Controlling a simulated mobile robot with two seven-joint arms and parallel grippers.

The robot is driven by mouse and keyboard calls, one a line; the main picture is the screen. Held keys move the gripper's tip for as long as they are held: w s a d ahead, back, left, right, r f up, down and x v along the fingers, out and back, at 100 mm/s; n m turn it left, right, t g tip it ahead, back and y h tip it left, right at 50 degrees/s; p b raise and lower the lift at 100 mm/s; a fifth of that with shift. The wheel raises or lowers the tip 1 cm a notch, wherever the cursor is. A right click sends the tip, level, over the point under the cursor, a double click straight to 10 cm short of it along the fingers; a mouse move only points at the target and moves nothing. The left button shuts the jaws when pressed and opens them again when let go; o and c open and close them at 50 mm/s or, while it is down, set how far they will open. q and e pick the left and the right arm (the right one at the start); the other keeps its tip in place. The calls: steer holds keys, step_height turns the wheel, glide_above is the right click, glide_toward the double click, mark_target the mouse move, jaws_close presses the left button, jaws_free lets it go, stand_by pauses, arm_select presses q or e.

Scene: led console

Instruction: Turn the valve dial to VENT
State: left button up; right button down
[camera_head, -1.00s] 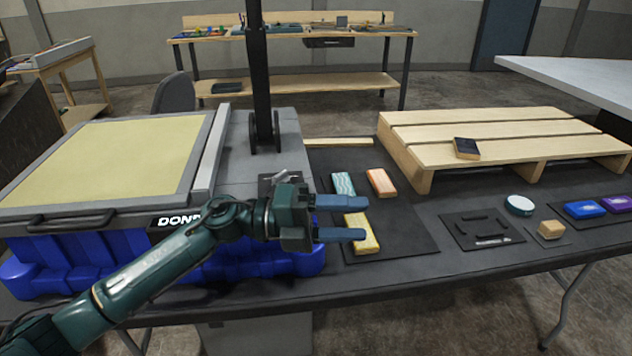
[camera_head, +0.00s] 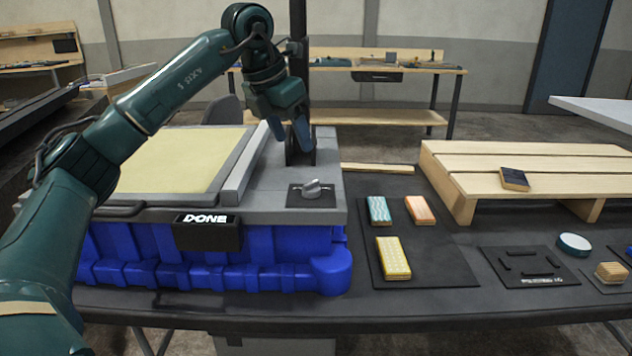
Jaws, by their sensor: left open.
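The valve dial (camera_head: 312,189) is a small grey knob on a dark square plate, on the grey top of the blue console (camera_head: 210,260), near its right front corner. Its markings are too small to read, so I cannot tell its setting. My left gripper (camera_head: 291,145) points down with its blue fingers open, above and behind the dial and apart from it. The fingers overlap the base of the black post in the picture. My right gripper is not in view.
A black post (camera_head: 300,90) rises behind the dial. A yellow panel (camera_head: 170,160) lies left of it. Right of the console, a dark mat holds several coloured blocks (camera_head: 393,257). A wooden pallet (camera_head: 530,165) and a black fixture plate (camera_head: 527,266) lie further right.

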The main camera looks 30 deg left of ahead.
mark_target(311, 182)
arm_select(q)
steer(key=x, duration=1)
steer(key=shift+b, duration=0.35)
steer(key=shift+x, duration=0.8)
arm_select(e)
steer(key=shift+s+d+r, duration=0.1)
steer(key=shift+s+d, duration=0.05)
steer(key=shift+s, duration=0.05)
arm_select(q)
steer(key=shift+c, duration=0.2)
steer(key=shift+r, duration=0.1)
steer(key=c, duration=0.9)
steer(key=shift+c, duration=0.2)
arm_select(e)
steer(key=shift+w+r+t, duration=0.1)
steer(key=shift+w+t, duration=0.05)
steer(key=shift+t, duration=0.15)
